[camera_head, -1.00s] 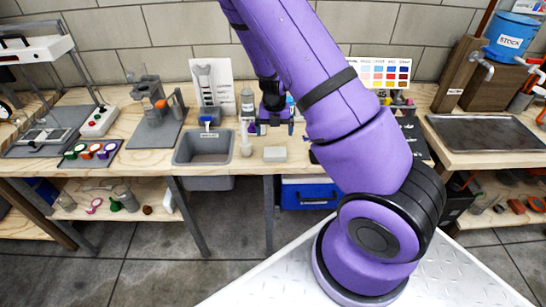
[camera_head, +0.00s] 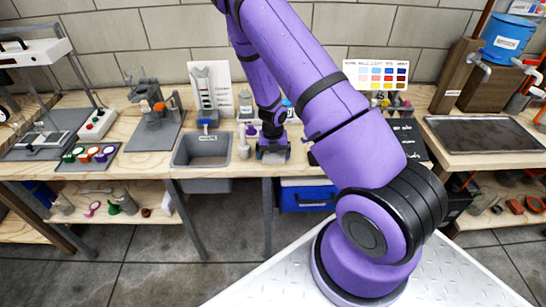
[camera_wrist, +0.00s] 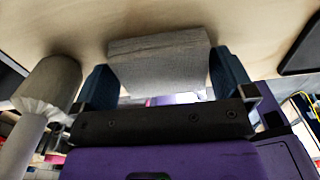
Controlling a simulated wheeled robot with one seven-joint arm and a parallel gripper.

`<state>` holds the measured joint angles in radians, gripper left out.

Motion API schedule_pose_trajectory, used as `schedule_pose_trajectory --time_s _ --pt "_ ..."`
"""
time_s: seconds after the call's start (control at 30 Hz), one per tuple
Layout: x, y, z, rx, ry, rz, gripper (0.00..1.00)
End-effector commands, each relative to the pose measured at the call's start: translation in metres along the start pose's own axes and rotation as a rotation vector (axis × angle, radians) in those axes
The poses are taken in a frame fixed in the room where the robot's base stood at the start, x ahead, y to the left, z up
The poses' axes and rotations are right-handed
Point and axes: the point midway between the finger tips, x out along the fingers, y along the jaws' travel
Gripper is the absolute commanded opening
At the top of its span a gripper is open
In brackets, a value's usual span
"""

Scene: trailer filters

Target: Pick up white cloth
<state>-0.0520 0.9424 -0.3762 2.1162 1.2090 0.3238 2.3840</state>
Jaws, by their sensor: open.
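The white cloth (camera_wrist: 158,62) looks like a folded, pale grey-white block lying on the wooden bench, right of the sink. My gripper (camera_wrist: 164,78) is open in the wrist view, with one dark finger on each side of the cloth and small gaps showing. In the head view my gripper (camera_head: 273,151) is low over the bench at the cloth's place and hides most of it. I cannot tell whether a finger touches the cloth.
A white-headed object (camera_wrist: 48,85) stands close left of my gripper in the wrist view. The grey sink (camera_head: 203,150) is left of my gripper. A black board (camera_head: 408,140) lies to the right. A blue cooler (camera_head: 305,195) sits below the bench.

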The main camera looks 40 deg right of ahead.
Motion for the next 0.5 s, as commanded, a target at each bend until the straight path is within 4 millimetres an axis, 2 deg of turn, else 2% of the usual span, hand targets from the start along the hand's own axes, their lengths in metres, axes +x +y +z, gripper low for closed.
schedule_pose_trajectory --time_s 0.17,0.33,0.5 --pt "0.0 0.0002 0.0001 -0.001 -0.001 0.0 1.0" --pt "-0.0001 0.0002 0.0001 -0.001 -0.001 0.0 0.67" --pt "-0.0003 0.0001 0.0001 -0.001 -0.001 0.0 0.67"
